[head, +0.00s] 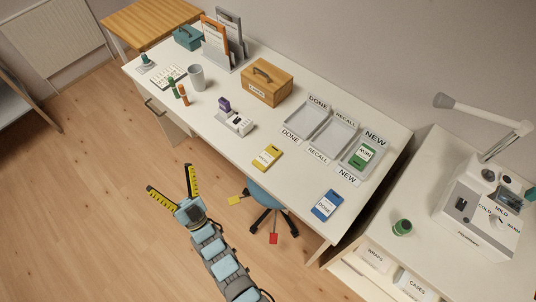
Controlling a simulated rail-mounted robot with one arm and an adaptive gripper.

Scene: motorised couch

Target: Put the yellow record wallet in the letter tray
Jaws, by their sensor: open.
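The yellow record wallet (267,158) lies flat on the white desk, with a white label on it, left of the trays. Three shallow grey letter trays stand in a row at the desk's back right: the DONE tray (308,121), the RECALL tray (332,139) and the NEW tray (347,160). A green wallet (362,156) lies in the NEW tray; the other two look empty. My gripper (170,178) is wide open and empty, with yellow-and-black fingers. It shows over the floor in front of the desk, left of the yellow wallet and apart from it.
A blue wallet (326,205) lies near the desk's front right. A white-and-purple device (235,119) and a wooden box (265,82) stand left of the yellow wallet. A blue stool (266,197) is at the desk's front edge. A side table with a machine (480,215) stands right.

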